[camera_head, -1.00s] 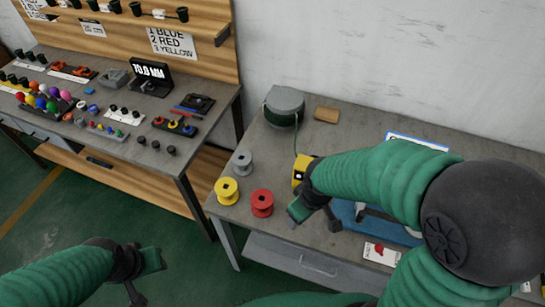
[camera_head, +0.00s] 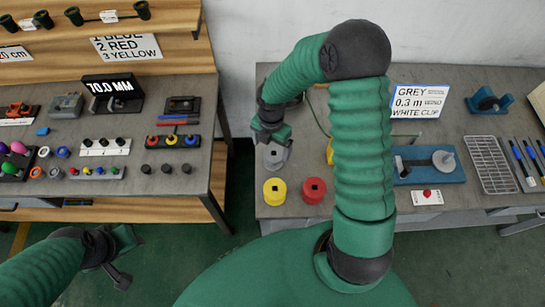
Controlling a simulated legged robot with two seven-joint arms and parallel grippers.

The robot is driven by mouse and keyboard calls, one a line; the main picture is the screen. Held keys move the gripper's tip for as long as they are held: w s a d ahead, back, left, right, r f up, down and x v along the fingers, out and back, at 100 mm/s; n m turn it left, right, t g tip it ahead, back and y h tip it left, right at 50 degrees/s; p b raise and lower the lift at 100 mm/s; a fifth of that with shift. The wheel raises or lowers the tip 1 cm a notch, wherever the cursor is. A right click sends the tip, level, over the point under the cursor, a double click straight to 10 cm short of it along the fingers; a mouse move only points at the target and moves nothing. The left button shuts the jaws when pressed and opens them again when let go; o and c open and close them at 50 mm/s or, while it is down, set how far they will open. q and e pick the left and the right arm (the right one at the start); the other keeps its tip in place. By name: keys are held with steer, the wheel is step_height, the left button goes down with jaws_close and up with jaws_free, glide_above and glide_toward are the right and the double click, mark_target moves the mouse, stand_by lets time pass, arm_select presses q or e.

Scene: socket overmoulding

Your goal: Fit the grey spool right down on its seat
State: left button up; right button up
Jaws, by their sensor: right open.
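The grey spool (camera_head: 274,157) stands upright on the right-hand table, behind the yellow spool (camera_head: 274,191) and the red spool (camera_head: 313,190). My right gripper (camera_head: 276,142) is open, pointing down just above the grey spool and hiding part of it. I cannot tell whether the fingers touch it. A blue base (camera_head: 433,174) carrying a grey disc (camera_head: 444,160) lies right of my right arm, which hides its left end. I cannot tell where the spool's seat is. My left gripper (camera_head: 127,258) is open and empty over the floor at lower left.
A sign (camera_head: 419,100) reads grey, 0.3 m, white clip. A wire rack (camera_head: 490,165), a blue holder (camera_head: 488,100) and a red-marked card (camera_head: 428,197) are on the right table. A floor gap separates it from the cluttered left workbench (camera_head: 200,175).

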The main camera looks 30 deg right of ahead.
mark_target(274, 157)
steer(key=f, duration=0.6)
steer(key=shift+d+f, duration=0.3)
steer(key=shift+s+r, duration=0.1)
steer(key=shift+s, duration=0.05)
steer(key=shift+c, duration=1.2)
steer(key=c, duration=1.2)
